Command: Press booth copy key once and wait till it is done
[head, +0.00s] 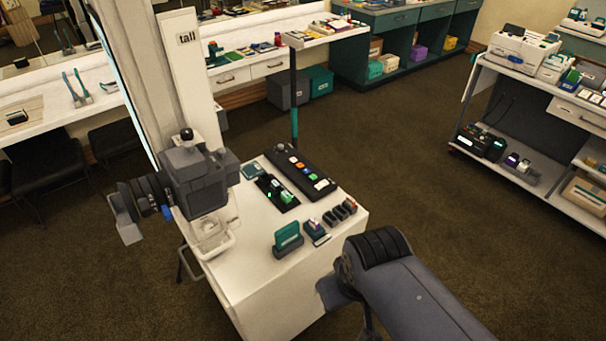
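The markings are too small to read, so I cannot tell which is the copy key. A shorter black unit (265,184) lies beside it with green lit spots and small green and white parts. My arm reaches in from the lower right, at the table's front right corner. No gripper fingers show.
A dark grey device (207,190) with black ribbed rings stands at the table's left, by a white post (188,75) marked "tall". A green-topped block (287,235) and several small dark items line the front. A white shelf cart (560,92) stands right; carpet between is clear.

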